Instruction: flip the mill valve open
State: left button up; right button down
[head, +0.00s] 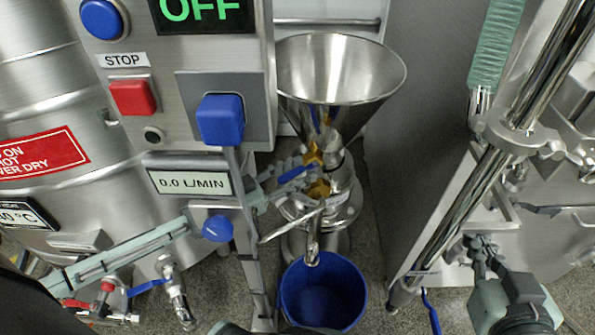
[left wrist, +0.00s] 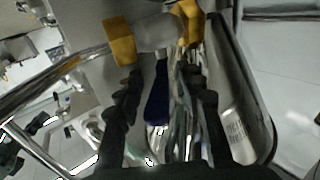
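The mill stands at centre in the head view, with a steel funnel hopper (head: 340,70) on top and yellow parts (head: 318,188) below it. A blue lever handle (head: 297,173), apparently the mill valve's, sticks out to the left of the yellow parts. My left gripper (head: 280,176) is at this handle. In the left wrist view, the blue handle (left wrist: 157,95) lies between the spread dark fingers of my left gripper (left wrist: 166,95), with no clear grip on it. My right gripper (head: 480,245) is at the lower right, away from the mill; its finger opening is unclear.
A blue bucket (head: 323,292) stands on the floor below the mill's spout (head: 312,245). The control panel (head: 180,90) with an OFF display is close to the left arm. A steel cabinet (head: 425,130) stands right of the mill. Small valves (head: 105,300) sit at the lower left.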

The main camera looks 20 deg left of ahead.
pick_arm(q)
jog(key=v, duration=1.2)
